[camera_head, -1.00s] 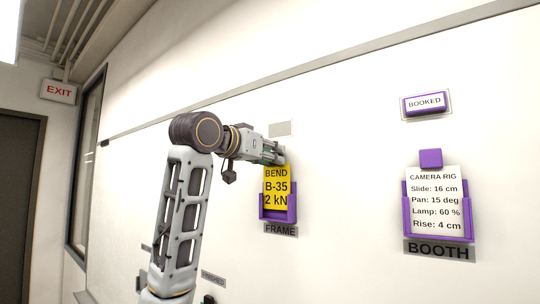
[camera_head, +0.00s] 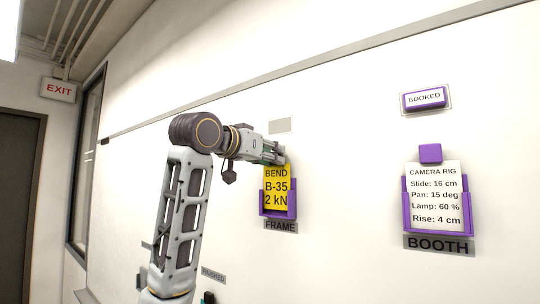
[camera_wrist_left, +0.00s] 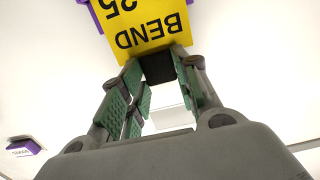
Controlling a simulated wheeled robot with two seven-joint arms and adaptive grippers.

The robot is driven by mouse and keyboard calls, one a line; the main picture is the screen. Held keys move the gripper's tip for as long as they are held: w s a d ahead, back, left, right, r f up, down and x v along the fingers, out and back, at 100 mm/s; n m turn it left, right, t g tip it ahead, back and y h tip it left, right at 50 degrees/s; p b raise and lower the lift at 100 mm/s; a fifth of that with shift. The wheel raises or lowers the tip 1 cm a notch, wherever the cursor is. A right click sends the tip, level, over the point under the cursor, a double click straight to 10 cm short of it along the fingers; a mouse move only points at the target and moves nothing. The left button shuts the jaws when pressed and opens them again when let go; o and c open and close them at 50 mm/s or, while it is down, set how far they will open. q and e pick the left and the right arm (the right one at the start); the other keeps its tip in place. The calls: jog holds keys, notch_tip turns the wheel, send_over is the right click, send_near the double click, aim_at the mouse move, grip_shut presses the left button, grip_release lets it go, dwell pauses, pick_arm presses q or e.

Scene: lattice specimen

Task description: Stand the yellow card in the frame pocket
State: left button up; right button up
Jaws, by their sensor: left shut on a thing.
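The yellow card (camera_head: 277,187), marked BEND, B-35, 2 kN, is upright against the wall. Its lower part is between the side rails of the purple frame pocket (camera_head: 278,212), above the FRAME label (camera_head: 281,227). Whether its bottom edge touches the pocket floor I cannot tell. My left gripper (camera_head: 277,156) is at the card's top edge, shut on a dark tab (camera_wrist_left: 158,68) there. In the left wrist view the card (camera_wrist_left: 145,22) appears upside down beyond the fingers, with purple pocket edges beside it. My right gripper is not in view.
To the right, a purple BOOTH pocket (camera_head: 437,226) holds a white camera rig card (camera_head: 434,194). A purple BOOKED plate (camera_head: 425,99) is above it. A grey blank label (camera_head: 280,125) is above my gripper. The wall between is clear.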

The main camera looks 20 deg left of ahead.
pick_arm(q)
jog(key=shift+f+b, duration=0.5)
jog(key=shift+f, duration=0.2)
dwell(0.3)
jog(key=o, duration=1.5)
jog(key=shift+s, duration=0.1)
jog(key=shift+b+v, duration=0.55)
jog(key=shift+v, duration=1.95)
jog(key=shift+r, duration=0.1)
